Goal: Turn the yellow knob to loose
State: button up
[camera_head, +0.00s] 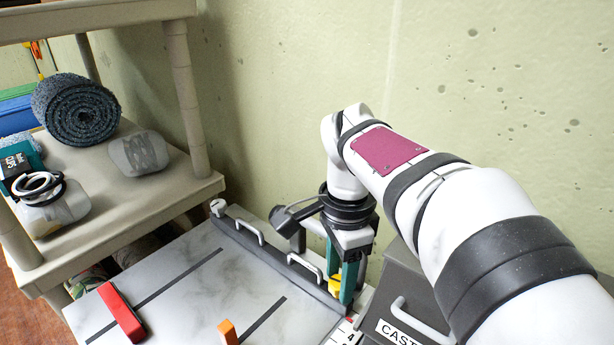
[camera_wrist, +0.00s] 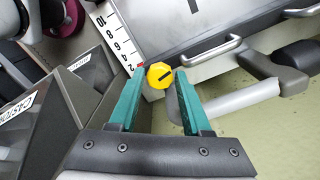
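The yellow knob (camera_wrist: 159,75) is a small faceted cap with a dark line across its top, at the end of a grey rail. In the wrist view it sits between the tips of my gripper (camera_wrist: 161,73). The green fingers stand apart on either side with narrow gaps that I can see; contact is not visible. In the head view, my gripper (camera_head: 340,286) points down over the rail's near end, and a finger partly hides the knob (camera_head: 334,287). A small red mark (camera_wrist: 141,66) lies beside the knob. I cannot read any loose label.
The grey rail (camera_head: 262,252) with metal handles borders a pale board (camera_head: 190,290). A red block (camera_head: 121,312) and an orange block (camera_head: 228,332) lie on it. A numbered scale (camera_wrist: 112,38) and a grey labelled bin (camera_head: 418,290) are close by. A shelf (camera_head: 130,198) stands left.

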aim_at(339, 282)
notch_tip(339, 282, up, 16)
dwell(0.6)
jog(key=shift+o, duration=0.3)
jog(key=shift+f, duration=0.1)
jog(key=shift+o, duration=1.1)
jog(key=shift+m, duration=0.6)
notch_tip(339, 282, down, 16)
jog(key=m, duration=0.3)
